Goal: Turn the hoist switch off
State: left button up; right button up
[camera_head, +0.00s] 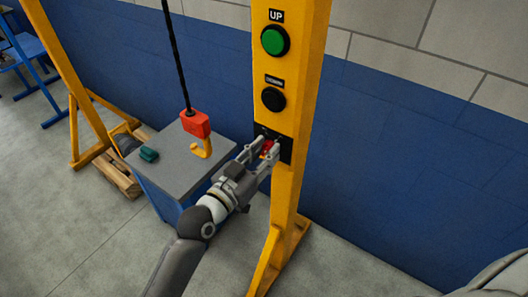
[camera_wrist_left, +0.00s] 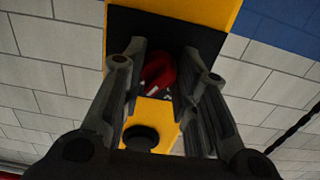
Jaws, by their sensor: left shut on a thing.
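The red hoist switch (camera_head: 268,149) sits on a black plate (camera_head: 286,150) low on the yellow post (camera_head: 287,120). My left gripper (camera_head: 264,147) reaches it from the lower left and is shut on it. In the left wrist view the red switch (camera_wrist_left: 158,74) shows between the two fingers of my left gripper (camera_wrist_left: 163,70), in front of the black plate (camera_wrist_left: 175,25). The fingers cover part of the switch, and its exact angle is hard to tell. My right gripper is not in view.
Above the switch are a black DOWN button (camera_head: 273,99) and a green UP button (camera_head: 274,40). Left of the post, a red hoist block (camera_head: 196,124) with a yellow hook (camera_head: 203,149) hangs over a grey-topped blue cabinet (camera_head: 180,172). The floor at right is clear.

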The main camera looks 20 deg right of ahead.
pick_arm(q)
jog(key=n+p, duration=0.1)
jog(key=n, duration=0.4)
jog(key=shift+n+p, duration=0.3)
jog(key=shift+n, duration=0.1)
jog(key=n+p, duration=0.1)
jog(key=n, duration=0.4)
jog(key=shift+n, duration=0.4)
jog(key=o, duration=1.1)
jog(key=shift+d, duration=0.1)
jog(key=shift+c, duration=0.2)
jog(key=shift+s, duration=0.1)
jog(key=v, duration=1.2)
